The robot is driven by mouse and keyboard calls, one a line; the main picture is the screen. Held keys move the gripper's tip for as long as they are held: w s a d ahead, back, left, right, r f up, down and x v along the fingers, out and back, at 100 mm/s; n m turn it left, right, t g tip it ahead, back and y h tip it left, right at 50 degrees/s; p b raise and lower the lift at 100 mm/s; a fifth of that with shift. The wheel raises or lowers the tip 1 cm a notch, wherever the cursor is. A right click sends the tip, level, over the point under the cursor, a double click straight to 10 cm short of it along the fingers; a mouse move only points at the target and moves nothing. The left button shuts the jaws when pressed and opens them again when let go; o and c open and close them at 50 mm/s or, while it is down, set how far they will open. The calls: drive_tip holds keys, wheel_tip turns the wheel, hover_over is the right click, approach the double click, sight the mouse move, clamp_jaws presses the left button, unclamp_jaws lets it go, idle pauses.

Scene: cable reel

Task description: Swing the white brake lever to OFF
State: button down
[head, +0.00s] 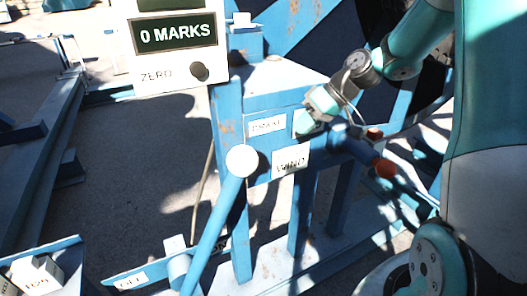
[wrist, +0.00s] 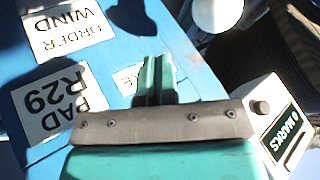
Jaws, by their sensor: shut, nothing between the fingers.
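The white brake lever has a round white knob (head: 242,160) on a long blue bar (head: 208,235). It leans from the lower left up to the right, below the counter box. A rounded white end, apparently this knob, shows at the top of the wrist view (wrist: 218,12). An OFF plate (head: 131,281) lies low at the left, near the bar's foot. My gripper (head: 305,122) is to the right of the knob and higher in the picture, apart from it. In the wrist view its teal fingers (wrist: 155,78) are shut and empty, partly covering the brake label (wrist: 130,77).
The white counter box (head: 172,45) reads 0 MARKS, with a dark knob. Brake (head: 267,126) and WIND (head: 290,160) labels sit on the blue frame. A crank with an orange-red end (head: 385,169) is at the right. Open floor (head: 125,170) lies left of the lever.

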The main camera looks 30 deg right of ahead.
drive_tip(key=shift+a, duration=0.1)
drive_tip(key=w+a+f+p, duration=0.2)
drive_tip(key=a+f+p, duration=0.2)
drive_tip(key=a, duration=0.5)
drive_tip(key=shift+w+a+f, duration=0.15)
drive_tip(key=shift+a+f, duration=0.1)
drive_tip(key=shift+f, duration=1.15)
